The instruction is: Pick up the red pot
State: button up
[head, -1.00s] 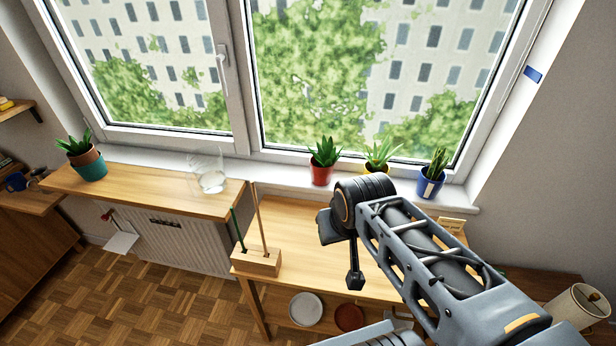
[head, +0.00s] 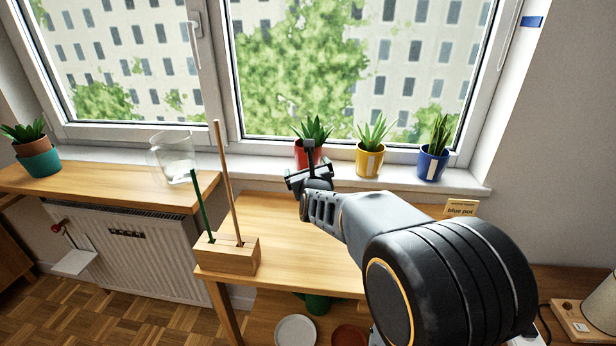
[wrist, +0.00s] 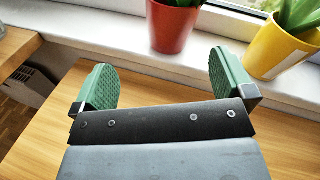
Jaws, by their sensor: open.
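The red pot (head: 301,157) holds a spiky green plant and stands on the white windowsill, left of a yellow pot. My gripper (head: 310,160) is in front of it in the head view and hides part of it. In the wrist view the red pot (wrist: 172,27) is ahead, between the lines of the two green-padded fingers, with its top cut off by the frame. My gripper (wrist: 163,82) is open and empty, above the wooden table and short of the pot. A gap shows between the fingertips and the pot.
The yellow pot (head: 370,159) is close on the right, with a blue pot (head: 432,164) beyond it. A glass jar (head: 172,158) stands at left. A wooden block (head: 228,256) holds two upright sticks.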

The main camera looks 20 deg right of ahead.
jog(key=shift+w+d+f+m+t+h, duration=0.25)
jog(key=shift+w+d+m, duration=0.6)
jog(key=shift+w, duration=1.55)
jog(key=shift+w+d+f+m+h, duration=0.35)
jog(key=shift+w+d, duration=0.75)
jog(key=shift+w, duration=1.25)
jog(key=shift+w+d+f+m+t+h, duration=0.25)
jog(key=shift+w+d+m, duration=0.6)
jog(key=shift+w, duration=1.55)
jog(key=shift+d, duration=0.1)
jog(key=c, duration=0.8)
